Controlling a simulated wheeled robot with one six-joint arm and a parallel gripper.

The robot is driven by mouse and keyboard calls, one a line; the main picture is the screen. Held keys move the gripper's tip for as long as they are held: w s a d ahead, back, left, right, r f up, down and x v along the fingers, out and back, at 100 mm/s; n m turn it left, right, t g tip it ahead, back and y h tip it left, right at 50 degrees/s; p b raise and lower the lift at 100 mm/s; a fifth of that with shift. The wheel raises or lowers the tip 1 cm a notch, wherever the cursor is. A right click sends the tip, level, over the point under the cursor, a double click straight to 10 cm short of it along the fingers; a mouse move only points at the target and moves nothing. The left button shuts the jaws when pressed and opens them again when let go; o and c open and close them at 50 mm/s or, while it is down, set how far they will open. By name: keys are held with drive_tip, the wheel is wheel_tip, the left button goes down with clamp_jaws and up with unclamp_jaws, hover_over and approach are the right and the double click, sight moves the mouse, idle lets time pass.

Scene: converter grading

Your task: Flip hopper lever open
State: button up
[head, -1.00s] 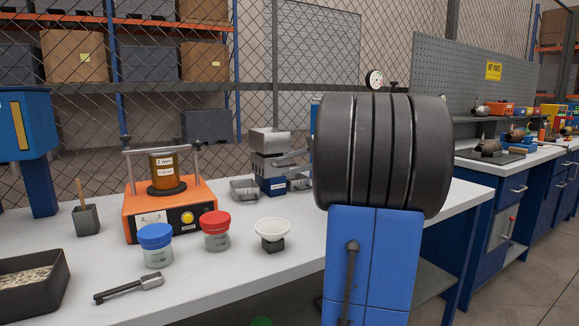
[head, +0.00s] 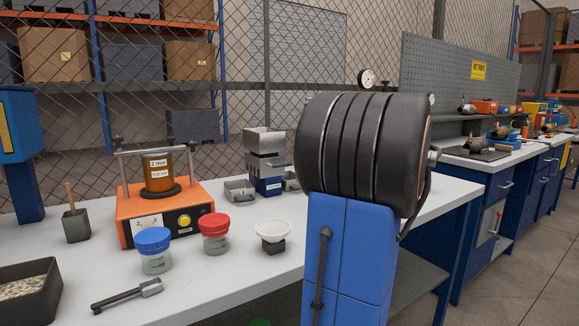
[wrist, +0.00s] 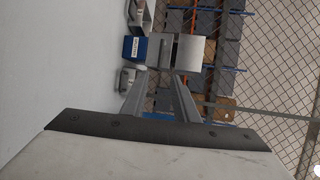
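The hopper machine stands near the back of the white bench. It has a grey metal hopper (head: 264,141) on top, a dark body and a blue labelled base (head: 267,184). A small grey lever (head: 279,164) sticks out to the right from its body. In the wrist view the machine lies sideways at the top, with the hopper (wrist: 188,52) on the right and the blue base (wrist: 134,47) on the left. My gripper (wrist: 160,76) is open and empty there, its two fingers apart and pointing at the machine. My gripper is hidden in the head view.
Grey trays (head: 240,189) (wrist: 127,79) flank the machine. An orange sieve shaker (head: 165,213), blue-lidded jar (head: 154,250), red-lidded jar (head: 215,234) and white bowl (head: 273,230) stand nearer. A mesh fence (head: 320,60) is behind. My arm covers the bench's right part.

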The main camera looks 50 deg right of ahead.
drive_tip(key=x, duration=1.5)
drive_tip(key=shift+w+f, duration=0.1)
clamp_jaws()
idle(1.1)
